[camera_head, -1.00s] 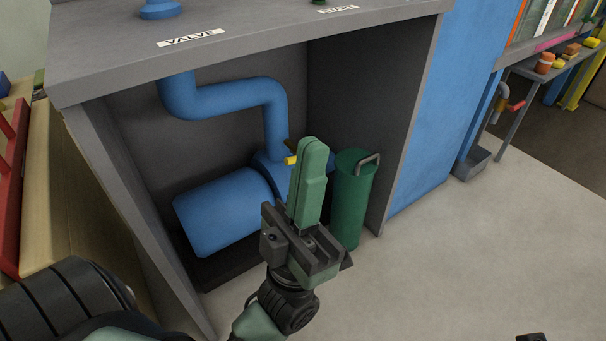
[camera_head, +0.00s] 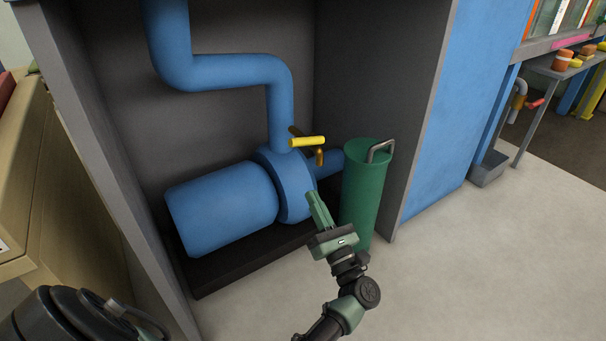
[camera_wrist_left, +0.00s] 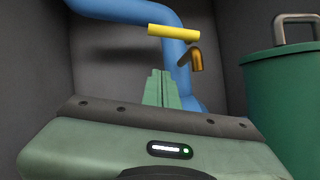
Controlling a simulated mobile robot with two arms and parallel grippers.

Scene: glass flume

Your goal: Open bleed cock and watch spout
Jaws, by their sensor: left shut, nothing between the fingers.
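The bleed cock's yellow lever (camera_head: 307,141) sits on a brass body above the blue pump, and the lever lies roughly level. Its brass spout (camera_head: 320,157) bends downward. No stream shows at the spout. In the left wrist view the yellow lever (camera_wrist_left: 173,32) and the spout (camera_wrist_left: 195,58) are above and beyond the fingers. My left gripper (camera_head: 316,205) is shut and empty, below the cock and in front of the pump. It also shows in the wrist view (camera_wrist_left: 161,85), apart from the lever. My right gripper is not in view.
The blue pump (camera_head: 222,205) stands on a dark base inside a grey cabinet (camera_head: 365,75). A green cylinder with a grey handle (camera_head: 366,195) stands close on the right of my gripper. Open floor (camera_head: 480,270) lies to the right.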

